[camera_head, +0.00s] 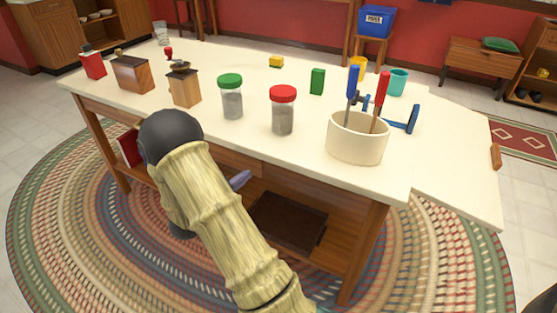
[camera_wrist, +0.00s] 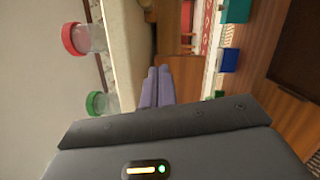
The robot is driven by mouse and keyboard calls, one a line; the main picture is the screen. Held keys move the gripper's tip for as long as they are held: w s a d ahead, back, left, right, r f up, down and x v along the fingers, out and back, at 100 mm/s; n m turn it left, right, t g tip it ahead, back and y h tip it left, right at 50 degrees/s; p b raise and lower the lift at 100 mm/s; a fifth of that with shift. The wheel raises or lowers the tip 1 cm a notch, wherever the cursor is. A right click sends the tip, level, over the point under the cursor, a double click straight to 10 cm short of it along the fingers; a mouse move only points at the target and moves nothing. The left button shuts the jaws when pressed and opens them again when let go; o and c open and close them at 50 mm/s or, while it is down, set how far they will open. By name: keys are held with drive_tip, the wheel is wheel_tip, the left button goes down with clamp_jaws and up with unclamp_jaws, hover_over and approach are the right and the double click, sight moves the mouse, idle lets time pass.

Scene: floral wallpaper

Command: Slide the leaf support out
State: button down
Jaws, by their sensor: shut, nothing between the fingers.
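The white-topped table (camera_head: 240,150) has a lower white leaf (camera_head: 460,180) at its right end. A small orange-brown wooden piece (camera_head: 495,156) is at the leaf's right edge; I cannot tell whether it is the leaf support. No other support can be made out under the leaf. My gripper (camera_head: 240,180) is at the table's front side, partly hidden behind my arm. In the wrist view, its grey-purple fingers (camera_wrist: 156,88) are together and empty, pointing toward the wooden front under the tabletop (camera_wrist: 125,50). I cannot tell whether they touch it.
A green-lidded jar (camera_head: 231,98), a red-lidded jar (camera_head: 283,112) and a cream pot (camera_head: 356,140) holding red- and blue-handled tools stand near the front edge. Wooden boxes (camera_head: 132,74) stand at the left. The leaf's top is mostly clear.

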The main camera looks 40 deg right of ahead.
drive_tip(key=shift+s+r+h, duration=0.15)
drive_tip(key=shift+s+h, duration=0.2)
drive_tip(key=shift+h, duration=0.05)
drive_tip(key=d+b, duration=0.1)
drive_tip(key=d, duration=0.2)
drive_tip(key=s+d+r+b, duration=0.1)
drive_tip(key=d+b, duration=0.1)
drive_tip(key=d, duration=0.2)
drive_tip(key=s+d+b, duration=0.1)
drive_tip(key=d, duration=0.3)
drive_tip(key=shift+d+r, duration=0.2)
drive_tip(key=shift+r, duration=0.15)
drive_tip(key=shift+a, duration=0.1)
